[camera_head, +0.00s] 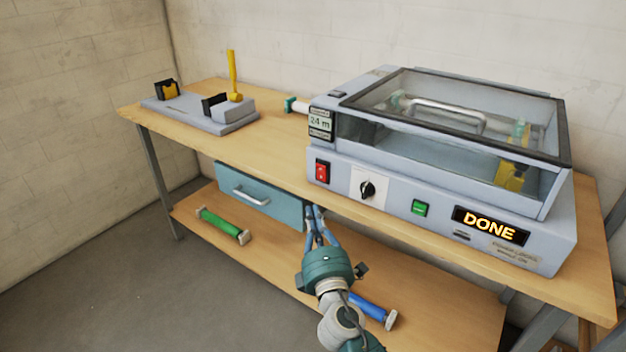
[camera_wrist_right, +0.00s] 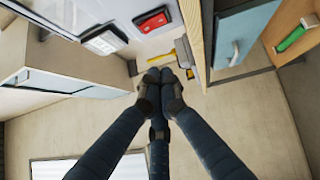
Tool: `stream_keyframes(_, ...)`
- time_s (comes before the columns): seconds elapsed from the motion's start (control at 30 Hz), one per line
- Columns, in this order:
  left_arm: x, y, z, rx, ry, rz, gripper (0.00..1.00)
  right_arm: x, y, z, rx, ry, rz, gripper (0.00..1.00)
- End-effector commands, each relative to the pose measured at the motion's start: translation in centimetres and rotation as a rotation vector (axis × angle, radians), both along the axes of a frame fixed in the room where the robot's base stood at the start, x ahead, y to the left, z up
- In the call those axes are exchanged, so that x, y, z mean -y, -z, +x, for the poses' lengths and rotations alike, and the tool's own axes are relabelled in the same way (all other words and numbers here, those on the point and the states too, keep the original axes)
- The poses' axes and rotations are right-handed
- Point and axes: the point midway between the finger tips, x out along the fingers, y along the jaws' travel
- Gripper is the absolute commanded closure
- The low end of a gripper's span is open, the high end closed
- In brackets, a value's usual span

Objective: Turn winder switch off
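The grey laminator (camera_head: 340,170) stands on the workbench with a red rocker switch (camera_head: 322,171) at the left of its front panel. A black rotary knob (camera_head: 367,189) and a green switch (camera_head: 419,208) sit to the right of it. I cannot read which one is the winder switch. My right gripper (camera_head: 315,209) is below the panel, in front of the bench edge and apart from the switches. Its fingertips (camera_wrist_right: 166,74) are together with nothing visible between them. The red switch also shows in the right wrist view (camera_wrist_right: 153,20), beyond the fingertips. My left gripper is out of view.
A lit display (camera_head: 490,226) reads "DONE", and a small meter (camera_head: 320,123) reads "24 m". A blue drawer (camera_head: 258,196) hangs under the bench. Green (camera_head: 222,225) and blue (camera_head: 372,309) rolls lie on the lower shelf. A grey fixture (camera_head: 200,112) stands at the bench's left.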

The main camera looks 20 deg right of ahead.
Motion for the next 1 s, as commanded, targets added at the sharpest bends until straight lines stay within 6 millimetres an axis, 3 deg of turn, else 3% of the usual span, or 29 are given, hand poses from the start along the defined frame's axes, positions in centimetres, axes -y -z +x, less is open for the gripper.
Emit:
stream_keyframes(0.27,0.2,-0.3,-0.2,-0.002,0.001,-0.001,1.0,0.1,-0.3,1.5,0.0,-0.001,0.0,1.0)
stream_keyframes(0.7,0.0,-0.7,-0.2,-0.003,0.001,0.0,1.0,1.2,-1.2,10.3,-0.001,0.0,0.001,1.0)
stream_keyframes(1.0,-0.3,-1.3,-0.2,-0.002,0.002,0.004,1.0,4.0,-1.6,12.2,-0.002,-0.001,0.0,1.0)
